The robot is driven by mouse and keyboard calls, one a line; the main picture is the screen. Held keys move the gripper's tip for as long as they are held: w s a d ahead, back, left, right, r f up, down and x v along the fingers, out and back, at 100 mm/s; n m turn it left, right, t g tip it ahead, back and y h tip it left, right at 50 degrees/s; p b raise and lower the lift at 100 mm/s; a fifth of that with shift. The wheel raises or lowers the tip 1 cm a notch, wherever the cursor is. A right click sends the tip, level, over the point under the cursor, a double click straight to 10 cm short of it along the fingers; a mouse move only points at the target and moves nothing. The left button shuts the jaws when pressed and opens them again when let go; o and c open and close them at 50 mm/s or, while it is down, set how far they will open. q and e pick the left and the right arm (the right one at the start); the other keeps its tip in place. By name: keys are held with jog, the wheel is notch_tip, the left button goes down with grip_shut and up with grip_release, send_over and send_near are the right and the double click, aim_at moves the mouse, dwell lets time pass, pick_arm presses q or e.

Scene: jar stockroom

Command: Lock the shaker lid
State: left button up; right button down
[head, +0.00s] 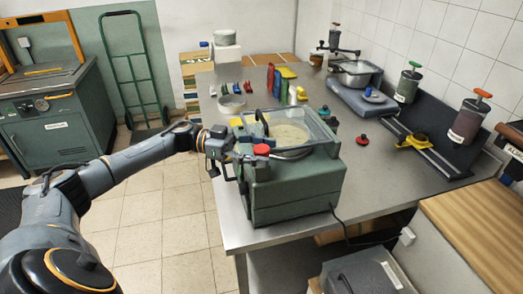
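The shaker (292,188) is a green box-shaped machine near the front left edge of the grey table. Its clear lid (312,126) lies over the top, with a round pale sieve (287,136) visible beneath it. I cannot tell whether the lid sits fully down. A red knob (261,150) is at the shaker's front left corner. My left gripper (232,154) is at the shaker's left side, just left of the red knob. Its fingers are small and overlap the shaker, so their opening and any contact are unclear. My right gripper is not in view.
A shallow round dish (231,104) stands behind the shaker. Several colored scoops and upright folders are farther back. A loose red-topped piece (361,140) lies right of the shaker. A power cord (352,237) hangs at the front.

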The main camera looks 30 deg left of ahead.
pick_arm(q)
jog(key=shift+a, duration=0.1)
jog(key=v, duration=1.1)
jog(key=shift+a, duration=0.4)
jog(key=shift+s, duration=0.1)
